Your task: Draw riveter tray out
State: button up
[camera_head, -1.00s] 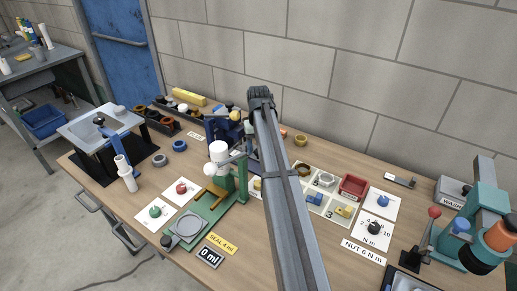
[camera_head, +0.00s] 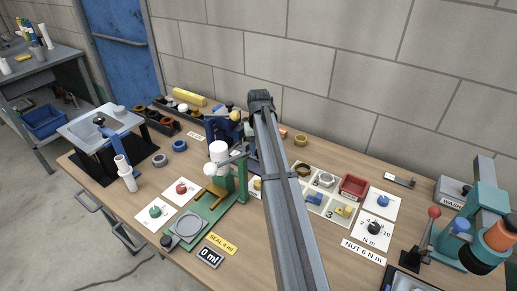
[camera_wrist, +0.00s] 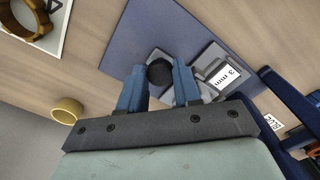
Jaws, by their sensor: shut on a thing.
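The blue riveter (camera_head: 216,128) stands at the back of the bench in the head view, partly hidden behind the green press and my arm. In the wrist view a flat blue plate (camera_wrist: 150,28) carries a round black knob (camera_wrist: 160,72) on a grey block. My gripper (camera_wrist: 159,84) has its two blue fingers on either side of the knob, shut on it. A white "3 mm" display (camera_wrist: 228,74) is right of the knob. My arm hides the gripper in the head view. The tray's edges and how far out it sits cannot be made out.
A yellow ring (camera_wrist: 67,110) lies left of the gripper in the wrist view. A blue bar (camera_wrist: 290,100) stands close on the right. In the head view a green press (camera_head: 205,215) is left of my arm, and a parts tray (camera_head: 322,212) is right of it.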

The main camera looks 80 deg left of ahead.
grip_shut()
jog(key=w+d, duration=0.6)
jog(key=shift+w+d, duration=0.35)
jog(key=o, duration=0.9)
grip_release()
jog(key=shift+o, duration=0.2)
jog(key=shift+a+r, duration=0.1)
jog(key=shift+r, duration=0.4)
notch_tip(320, 180, up, 13)
